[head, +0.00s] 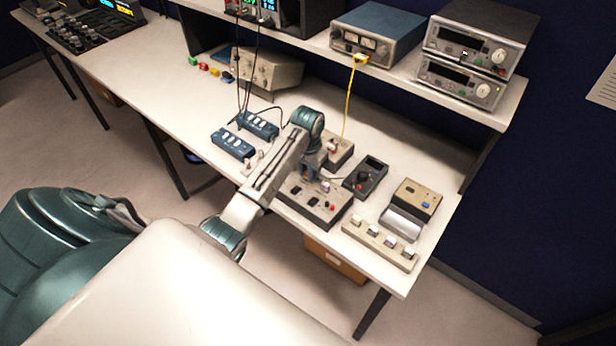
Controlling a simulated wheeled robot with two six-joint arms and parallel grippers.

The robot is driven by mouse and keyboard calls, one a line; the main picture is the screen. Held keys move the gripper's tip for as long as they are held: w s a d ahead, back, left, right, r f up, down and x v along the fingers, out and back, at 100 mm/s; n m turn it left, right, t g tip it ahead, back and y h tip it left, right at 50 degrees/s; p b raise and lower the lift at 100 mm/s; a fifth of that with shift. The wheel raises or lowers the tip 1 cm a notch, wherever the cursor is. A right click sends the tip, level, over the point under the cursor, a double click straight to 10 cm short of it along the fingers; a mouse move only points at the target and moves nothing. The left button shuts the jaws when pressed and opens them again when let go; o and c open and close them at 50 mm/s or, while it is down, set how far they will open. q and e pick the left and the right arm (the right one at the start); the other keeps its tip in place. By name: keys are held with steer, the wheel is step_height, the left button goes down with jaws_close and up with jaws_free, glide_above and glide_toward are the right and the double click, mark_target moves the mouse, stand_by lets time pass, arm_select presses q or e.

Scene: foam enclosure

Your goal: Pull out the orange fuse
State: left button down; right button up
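My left arm reaches over the workbench (165,75) from the lower left. My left gripper (312,172) points down over the grey control box (322,208) near the front edge, by a smaller beige box (341,150) behind it. The wrist covers part of both boxes, and the fingertips are too small and hidden to show whether they are open. I cannot pick out an orange fuse with certainty; it may be hidden by the arm. My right gripper is not in view.
A dark handheld meter (366,177) and a beige unit with a roller (403,222) stand right of the gripper. Two blue power strips (233,144) lie left. A yellow cable (349,95) hangs from the shelf. Small coloured pieces (203,67) lie at the back left.

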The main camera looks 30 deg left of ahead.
arm_select(q)
steer(key=shift+r, duration=3)
steer(key=shift+f, duration=0.1)
